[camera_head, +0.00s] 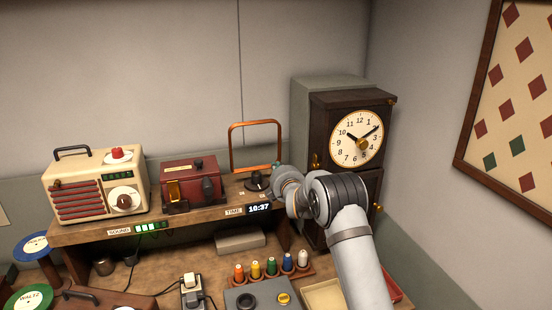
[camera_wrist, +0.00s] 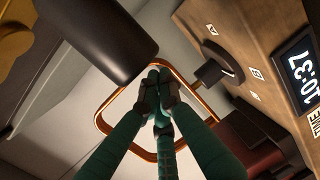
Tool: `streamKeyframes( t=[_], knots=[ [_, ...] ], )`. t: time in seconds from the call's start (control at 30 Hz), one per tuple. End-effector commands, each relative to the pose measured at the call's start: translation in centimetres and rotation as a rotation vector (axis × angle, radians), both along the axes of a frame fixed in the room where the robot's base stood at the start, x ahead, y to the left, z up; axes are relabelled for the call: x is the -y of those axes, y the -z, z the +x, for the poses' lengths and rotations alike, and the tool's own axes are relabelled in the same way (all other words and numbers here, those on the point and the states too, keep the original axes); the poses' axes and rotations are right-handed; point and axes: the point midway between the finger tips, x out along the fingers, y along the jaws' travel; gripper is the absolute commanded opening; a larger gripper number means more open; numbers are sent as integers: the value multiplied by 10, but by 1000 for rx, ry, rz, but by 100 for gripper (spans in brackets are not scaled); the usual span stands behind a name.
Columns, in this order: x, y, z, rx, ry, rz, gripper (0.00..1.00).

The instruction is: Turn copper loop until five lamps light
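The copper loop (camera_head: 254,123) stands upright above a dark knob (camera_head: 257,181) on the wooden shelf; both the loop (camera_wrist: 101,122) and the knob (camera_wrist: 226,62) show in the wrist view. Several green lamps (camera_head: 152,227) glow in a strip on the shelf's front edge. My gripper (camera_head: 277,167) is at the loop's lower right side, its fingers mostly hidden in the head view. In the wrist view, its green fingers (camera_wrist: 159,77) are closed together, tips overlapping the loop's edge. I cannot tell whether the copper bar is between them.
A cream radio (camera_head: 97,185) and a red box (camera_head: 190,183) stand left on the shelf. A dark clock cabinet (camera_head: 318,128) stands close behind my arm. A time display (camera_head: 258,209) reads 10:37. Coloured spools (camera_head: 271,267) stand below. The wall behind the loop is bare.

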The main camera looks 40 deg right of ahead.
Motion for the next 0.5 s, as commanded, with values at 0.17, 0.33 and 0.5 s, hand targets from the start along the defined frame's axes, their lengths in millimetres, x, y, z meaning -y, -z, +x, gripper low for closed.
streamKeyframes(
  t=[0.17, 0.33, 0.5],
  knots=[
    [7, 1, 13, -1, 0, 2, 0],
    [9, 4, 17, -1, 1, 1, 0],
    [9, 4, 17, -1, 1, 1, 0]
  ],
)
